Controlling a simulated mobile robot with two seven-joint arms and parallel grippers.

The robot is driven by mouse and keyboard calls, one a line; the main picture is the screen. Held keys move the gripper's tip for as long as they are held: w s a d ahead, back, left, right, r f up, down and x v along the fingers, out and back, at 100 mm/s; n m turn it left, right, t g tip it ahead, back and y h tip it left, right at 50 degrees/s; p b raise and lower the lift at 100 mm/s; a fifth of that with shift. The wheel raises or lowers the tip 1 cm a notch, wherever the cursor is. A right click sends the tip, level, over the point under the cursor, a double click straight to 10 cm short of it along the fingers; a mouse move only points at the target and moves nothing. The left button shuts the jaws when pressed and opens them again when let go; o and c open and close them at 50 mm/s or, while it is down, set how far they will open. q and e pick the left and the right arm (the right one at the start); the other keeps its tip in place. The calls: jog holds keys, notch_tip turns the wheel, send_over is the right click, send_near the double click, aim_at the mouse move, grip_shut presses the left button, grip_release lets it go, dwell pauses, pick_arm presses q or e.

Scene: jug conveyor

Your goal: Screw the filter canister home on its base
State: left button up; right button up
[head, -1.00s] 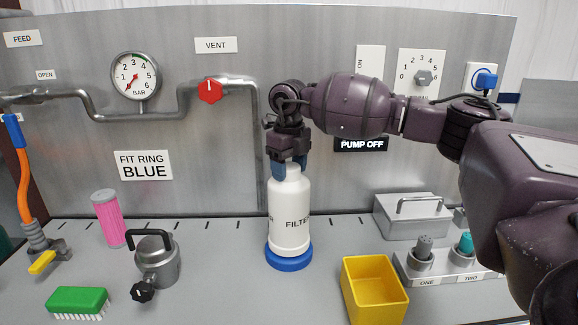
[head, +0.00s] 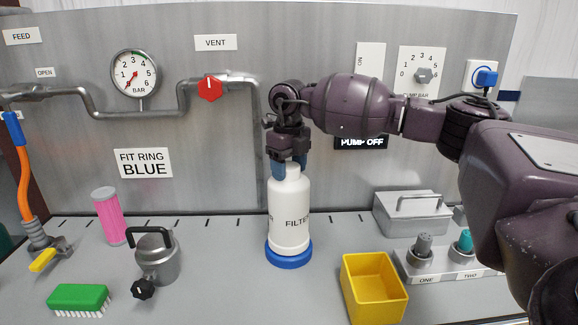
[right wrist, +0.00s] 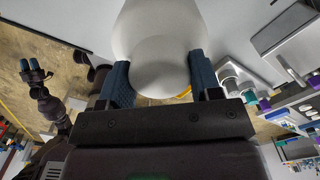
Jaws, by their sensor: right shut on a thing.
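The filter canister (head: 290,222) is a white bottle shape with FILTER lettering. It stands upright on a blue ring (head: 289,258) at the bench's middle. The base under it is hidden, and I cannot tell how far its thread is engaged. My right gripper (head: 289,166) points down from above and is shut on the canister's narrow top. In the right wrist view the blue finger pads (right wrist: 158,82) sit on both sides of the white canister (right wrist: 160,35). My left gripper (right wrist: 35,68) shows small at the left of that view, its blue fingertips apart and nothing between them.
A yellow bin (head: 374,289) stands right of the canister, near a holder (head: 455,270) marked ONE and TWO. A grey lidded pot (head: 155,258), green brush (head: 79,299) and pink cartridge (head: 108,216) stand left. The back panel (head: 215,150) carries a FIT RING BLUE sign (head: 143,163).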

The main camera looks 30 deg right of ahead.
jog(key=shift+f, duration=0.1)
dwell(0.7)
jog(key=o, duration=0.9)
jog(key=c, duration=0.8)
jog(key=shift+o, duration=0.2)
jog(key=shift+m+p, duration=0.9)
jog(key=shift+m, duration=1.1)
